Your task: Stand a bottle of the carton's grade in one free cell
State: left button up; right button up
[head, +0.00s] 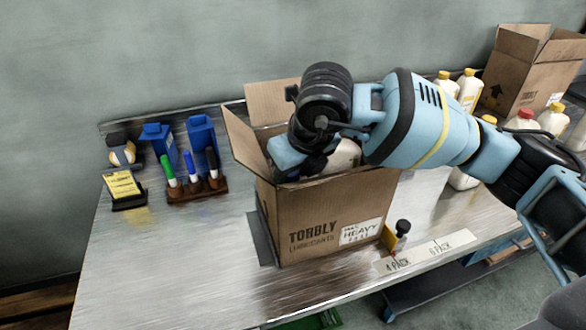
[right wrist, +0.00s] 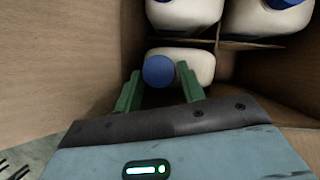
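The open carton (head: 330,213) stands on the metal bench, marked TORBLY LUBRICANTS with a HEAVY label (head: 361,232). My right gripper (head: 312,163) reaches down into it; its fingertips are hidden in the head view. In the right wrist view, the green fingers of the gripper (right wrist: 159,91) stand apart on either side of a blue-capped white bottle (right wrist: 195,62), with a gap showing beside the cap. Two more white bottles with blue caps stand beyond it, one at the top centre (right wrist: 185,14) and one at the top right (right wrist: 265,18). Cardboard dividers (right wrist: 222,45) separate the cells. My left gripper is out of view.
A second open carton (head: 527,77) stands at the back right. Several white bottles with yellow caps (head: 468,90) and a red-capped one (head: 524,120) stand near it. Markers in a holder (head: 200,192), blue containers (head: 203,140) and a yellow pad (head: 123,186) are at left. The front-left bench (head: 170,270) is clear.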

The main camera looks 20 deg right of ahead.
jog(key=o, duration=0.4)
jog(key=shift+s+f, duration=0.1)
jog(key=shift+f, duration=0.2)
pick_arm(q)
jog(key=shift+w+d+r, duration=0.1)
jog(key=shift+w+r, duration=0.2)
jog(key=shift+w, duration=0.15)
pick_arm(e)
jog(key=v, duration=0.8)
jog(key=shift+d+r, duration=0.15)
jog(key=shift+r, duration=0.1)
